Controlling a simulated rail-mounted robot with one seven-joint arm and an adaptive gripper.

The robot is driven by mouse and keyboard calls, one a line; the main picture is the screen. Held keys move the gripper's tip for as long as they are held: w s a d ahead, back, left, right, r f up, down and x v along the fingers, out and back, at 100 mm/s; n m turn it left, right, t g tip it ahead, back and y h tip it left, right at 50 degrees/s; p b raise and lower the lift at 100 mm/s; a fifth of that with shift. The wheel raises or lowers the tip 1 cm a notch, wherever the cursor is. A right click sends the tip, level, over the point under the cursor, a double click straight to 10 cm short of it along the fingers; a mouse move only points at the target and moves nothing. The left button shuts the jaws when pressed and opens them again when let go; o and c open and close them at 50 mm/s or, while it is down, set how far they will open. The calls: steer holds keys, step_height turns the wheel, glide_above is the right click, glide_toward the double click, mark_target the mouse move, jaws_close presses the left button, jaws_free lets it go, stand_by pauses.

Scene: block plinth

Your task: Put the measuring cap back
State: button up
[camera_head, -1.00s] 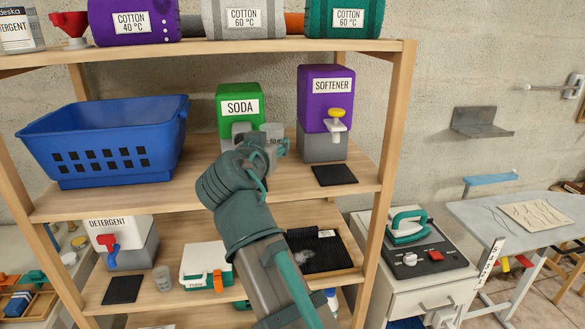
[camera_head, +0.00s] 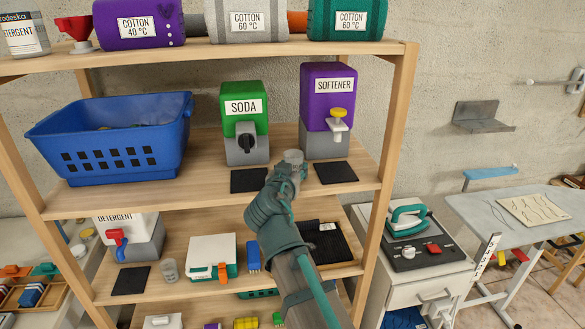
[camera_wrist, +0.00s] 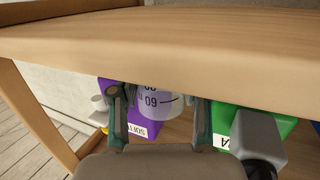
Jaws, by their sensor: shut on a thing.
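My gripper (camera_head: 287,172) is shut on the measuring cap (camera_head: 292,156), a small greyish translucent cup. It holds the cap near the front of the middle shelf, between the green SODA dispenser (camera_head: 243,110) and the purple SOFTENER dispenser (camera_head: 328,90). In the wrist view the cap (camera_wrist: 158,103) sits between the two fingers, and its printed marks appear upside down. The SODA dispenser has a dark knob, and the SOFTENER dispenser has a yellow-topped tap. I cannot tell whether the cap touches anything besides the fingers.
Dark mats lie before SODA (camera_head: 249,181) and SOFTENER (camera_head: 336,172). A blue basket (camera_head: 110,150) fills the shelf's left. Below are a DETERGENT dispenser (camera_head: 140,240), another small cup (camera_head: 170,270) and a white-and-green box (camera_head: 212,255). The right shelf post (camera_head: 393,140) bounds the space.

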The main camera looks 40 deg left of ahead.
steer(key=shift+f, duration=0.2)
steer(key=shift+f+b, duration=0.2)
steer(key=shift+b, duration=0.15)
steer(key=o, duration=1.2)
steer(key=shift+r, duration=0.2)
steer(key=shift+s+r+p, duration=0.1)
steer(key=shift+s+p, duration=0.05)
steer(key=shift+p, duration=0.2)
steer(key=shift+b+v, duration=1.85)
steer(key=shift+v, duration=4.05)
